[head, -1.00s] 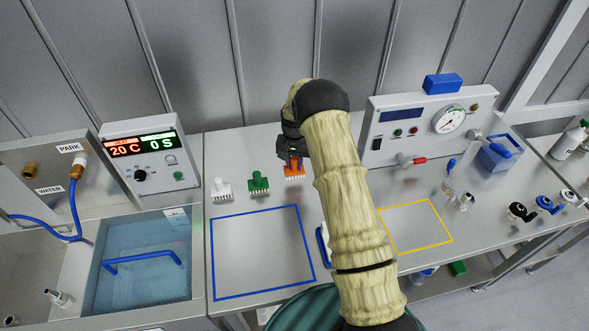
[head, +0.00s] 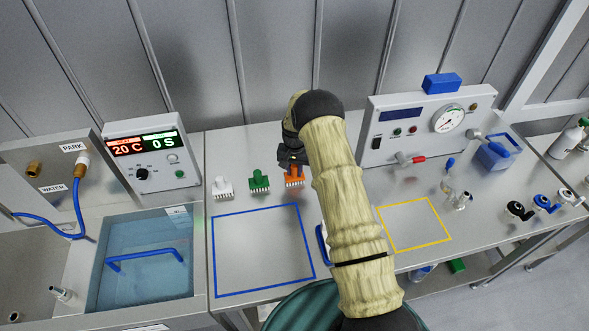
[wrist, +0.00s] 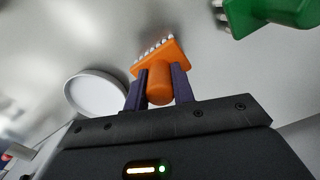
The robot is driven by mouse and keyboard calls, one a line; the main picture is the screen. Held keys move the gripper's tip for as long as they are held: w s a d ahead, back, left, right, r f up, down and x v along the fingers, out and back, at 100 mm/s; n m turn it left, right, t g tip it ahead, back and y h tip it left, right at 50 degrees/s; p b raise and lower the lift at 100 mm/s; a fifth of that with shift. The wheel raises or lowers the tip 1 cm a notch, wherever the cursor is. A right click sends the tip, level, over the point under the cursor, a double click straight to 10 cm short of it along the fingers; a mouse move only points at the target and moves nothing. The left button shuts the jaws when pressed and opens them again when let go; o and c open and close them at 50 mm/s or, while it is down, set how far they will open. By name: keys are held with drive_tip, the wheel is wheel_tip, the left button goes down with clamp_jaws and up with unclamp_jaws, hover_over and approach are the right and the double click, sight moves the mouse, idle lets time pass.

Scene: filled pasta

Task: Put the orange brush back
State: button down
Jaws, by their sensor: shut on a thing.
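The orange brush (head: 294,177) is at the right end of a row with a white brush (head: 223,188) and a green brush (head: 259,181), behind the blue-outlined area. My gripper (wrist: 159,85) is shut on the orange brush's handle. In the wrist view the orange brush (wrist: 160,66) sits between the two purple fingers, its pale bristles pointing away from my gripper. The green brush (wrist: 275,12) shows at the upper right there, apart from it. I cannot tell whether the orange bristles touch the bench. My arm hides part of the bench in the head view.
A blue-outlined square (head: 262,250) on the bench is empty, as is a yellow-outlined one (head: 414,225). A water bath (head: 145,262) with a blue handle lies left. A gauge box (head: 425,128) stands right. A white round object (wrist: 97,92) is near the brush in the wrist view.

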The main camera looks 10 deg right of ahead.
drive_tip(key=c, duration=1.2)
unclamp_jaws()
drive_tip(key=shift+o, duration=0.2)
wheel_tip(320, 180, up, 11)
drive_tip(key=b, duration=0.4)
drive_tip(key=shift+r, duration=0.6)
